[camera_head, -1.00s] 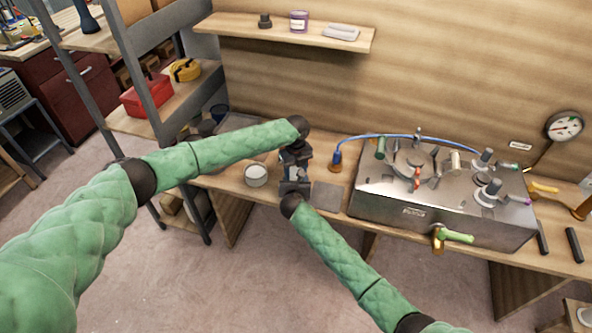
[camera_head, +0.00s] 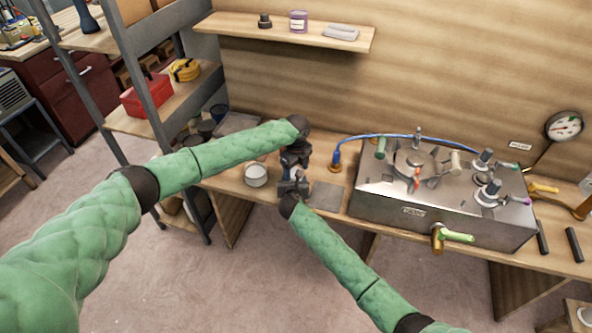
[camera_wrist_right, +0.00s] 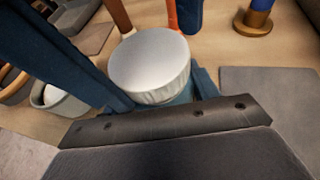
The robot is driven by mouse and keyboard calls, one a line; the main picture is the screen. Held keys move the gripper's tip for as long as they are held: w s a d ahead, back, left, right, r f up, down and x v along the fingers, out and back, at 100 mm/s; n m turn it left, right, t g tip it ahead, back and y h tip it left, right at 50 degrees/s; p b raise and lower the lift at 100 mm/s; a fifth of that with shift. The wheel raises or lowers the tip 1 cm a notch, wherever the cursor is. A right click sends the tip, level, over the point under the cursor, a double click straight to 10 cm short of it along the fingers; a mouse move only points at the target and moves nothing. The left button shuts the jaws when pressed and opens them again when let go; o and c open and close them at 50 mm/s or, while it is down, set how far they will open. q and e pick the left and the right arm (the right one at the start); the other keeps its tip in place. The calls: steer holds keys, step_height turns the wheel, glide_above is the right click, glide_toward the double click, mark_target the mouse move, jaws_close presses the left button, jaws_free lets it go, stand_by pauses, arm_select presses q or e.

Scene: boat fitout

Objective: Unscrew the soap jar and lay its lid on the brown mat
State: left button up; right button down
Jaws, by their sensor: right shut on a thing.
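The soap jar's white lid (camera_wrist_right: 148,62), with a ribbed rim, shows in the right wrist view. It sits upright, and the jar body below is hidden. My right gripper (camera_head: 293,184) is shut around the jar below the lid, with blue fingers partly showing under the rim. My left gripper (camera_head: 291,171) is above the jar; its blue fingers look spread on either side of the lid, and the lid's top is bare. A dull grey-brown mat (camera_head: 327,197) lies right of the grippers, and another mat (camera_head: 238,122) lies behind left. I cannot tell which is the brown one.
A round container with a white inside (camera_head: 256,175) stands left of the grippers. A steel box with valves (camera_head: 430,205) fills the bench on the right. A blue hose end with a brass base (camera_head: 336,161) stands behind the right mat. A shelf rack (camera_head: 165,95) stands left.

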arm_select(q)
steer(key=shift+s+a, duration=0.1)
steer(key=shift+a, duration=0.05)
arm_select(e)
steer(key=shift+w+d, duration=0.15)
steer(key=shift+d, duration=0.2)
arm_select(q)
steer(key=shift+r, duration=0.2)
step_height(320, 180, up, 4)
steer(key=shift+f, duration=0.1)
steer(key=shift+c, duration=0.4)
step_height(320, 180, up, 2)
steer(key=shift+r+m, duration=0.2)
steer(key=shift+m, duration=0.8)
arm_select(e)
steer(key=shift+a, duration=0.1)
arm_select(q)
steer(key=shift+r+m, duration=0.55)
steer(key=shift+m, duration=0.05)
steer(key=shift+f, duration=3.9)
